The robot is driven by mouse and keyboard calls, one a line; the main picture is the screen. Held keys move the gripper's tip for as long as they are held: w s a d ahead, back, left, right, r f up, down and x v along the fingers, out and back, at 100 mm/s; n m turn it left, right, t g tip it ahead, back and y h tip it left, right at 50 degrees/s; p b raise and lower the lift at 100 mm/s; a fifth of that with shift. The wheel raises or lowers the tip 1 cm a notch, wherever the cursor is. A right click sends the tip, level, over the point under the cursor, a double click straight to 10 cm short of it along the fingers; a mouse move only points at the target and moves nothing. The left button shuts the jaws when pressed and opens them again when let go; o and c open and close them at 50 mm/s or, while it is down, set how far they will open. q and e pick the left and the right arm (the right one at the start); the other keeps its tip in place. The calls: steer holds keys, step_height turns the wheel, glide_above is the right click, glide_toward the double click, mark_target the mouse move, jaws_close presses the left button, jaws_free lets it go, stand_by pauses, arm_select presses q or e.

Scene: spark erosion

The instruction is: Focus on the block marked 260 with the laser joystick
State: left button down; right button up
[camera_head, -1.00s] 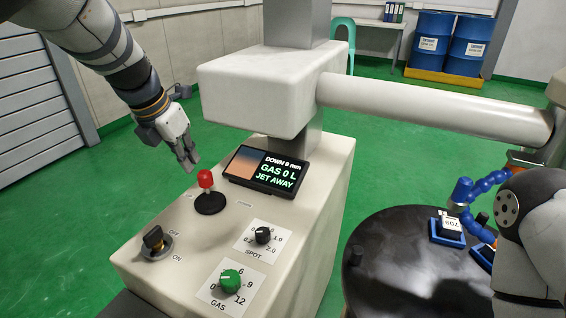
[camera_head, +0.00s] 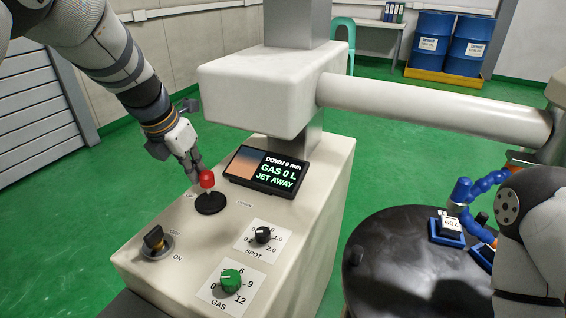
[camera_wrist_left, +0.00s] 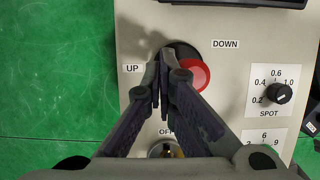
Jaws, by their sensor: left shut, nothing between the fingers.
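The laser joystick (camera_head: 207,180) has a red knob on a black round base on the cream console. The joystick knob also shows in the left wrist view (camera_wrist_left: 196,75), between the UP and DOWN labels. My left gripper (camera_head: 194,178) is shut and empty right beside the knob, on its UP side. Its fingers (camera_wrist_left: 158,98) overlap the knob's edge in the wrist view; I cannot tell if they touch. The display (camera_head: 268,170) seems to read DOWN 9 mm, GAS 0 L, JET AWAY. A block (camera_head: 450,222) with a hard-to-read label sits in a blue holder.
The console carries an OFF/ON switch (camera_head: 155,243), a SPOT knob (camera_head: 263,234) and a green GAS knob (camera_head: 231,280). A blue jointed hose (camera_head: 478,190) hangs over the dark round table (camera_head: 385,245). My right arm covers the table's right side.

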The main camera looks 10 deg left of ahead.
arm_select(q)
steer(key=shift+s+d, duration=0.3)
steer(key=shift+d, duration=0.45)
stand_by(3.8)
steer(key=shift+w+a+f, duration=0.1)
steer(key=shift+w+a, duration=0.2)
steer(key=shift+a, duration=0.45)
steer(key=shift+w+a+f, duration=0.1)
steer(key=shift+w+a, duration=0.15)
steer(key=shift+a, duration=0.5)
step_height(320, 180, up, 7)
steer(key=shift+r+p, duration=0.2)
steer(key=shift+p, duration=0.1)
